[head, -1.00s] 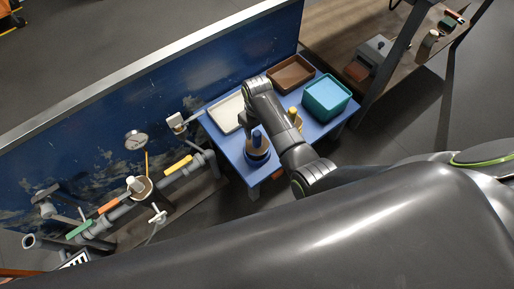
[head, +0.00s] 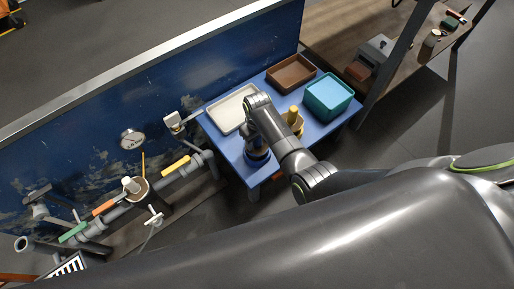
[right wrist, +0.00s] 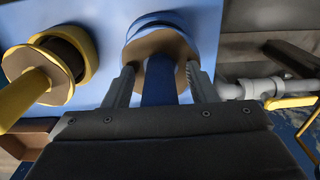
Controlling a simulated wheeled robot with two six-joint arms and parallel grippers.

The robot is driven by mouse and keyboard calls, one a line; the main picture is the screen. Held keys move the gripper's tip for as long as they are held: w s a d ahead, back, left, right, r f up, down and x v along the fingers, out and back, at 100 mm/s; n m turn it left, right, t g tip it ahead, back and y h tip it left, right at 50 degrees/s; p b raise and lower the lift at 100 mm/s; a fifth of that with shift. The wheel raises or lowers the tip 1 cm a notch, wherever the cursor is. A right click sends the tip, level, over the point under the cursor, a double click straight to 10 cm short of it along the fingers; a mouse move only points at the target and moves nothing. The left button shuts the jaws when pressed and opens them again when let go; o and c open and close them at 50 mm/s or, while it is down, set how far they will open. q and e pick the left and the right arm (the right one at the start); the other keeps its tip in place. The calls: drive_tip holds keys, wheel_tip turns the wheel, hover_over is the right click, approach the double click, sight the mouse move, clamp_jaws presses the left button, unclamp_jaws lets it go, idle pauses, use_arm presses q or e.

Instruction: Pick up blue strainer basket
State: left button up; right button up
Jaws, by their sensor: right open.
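The blue strainer basket (head: 257,158) stands on the blue table near its front left corner, partly hidden by my right arm in the head view. In the right wrist view its round blue rim (right wrist: 160,22) and tan disc show beyond the fingers, and its upright blue handle (right wrist: 159,85) lies between them. My right gripper (right wrist: 160,75) is open, with one finger on each side of the handle; I cannot tell whether either touches it. My left gripper is not in view.
A yellow basket (right wrist: 25,88) with its handle stands close beside the blue one. On the blue table (head: 228,146) are a white tray (head: 222,112), a brown tray (head: 290,72) and a teal bin (head: 328,97). Pipes with a yellow valve handle (right wrist: 290,102) lie to the other side.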

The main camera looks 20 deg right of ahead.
clamp_jaws()
idle(0.3)
drive_tip(key=shift+r, duration=0.15)
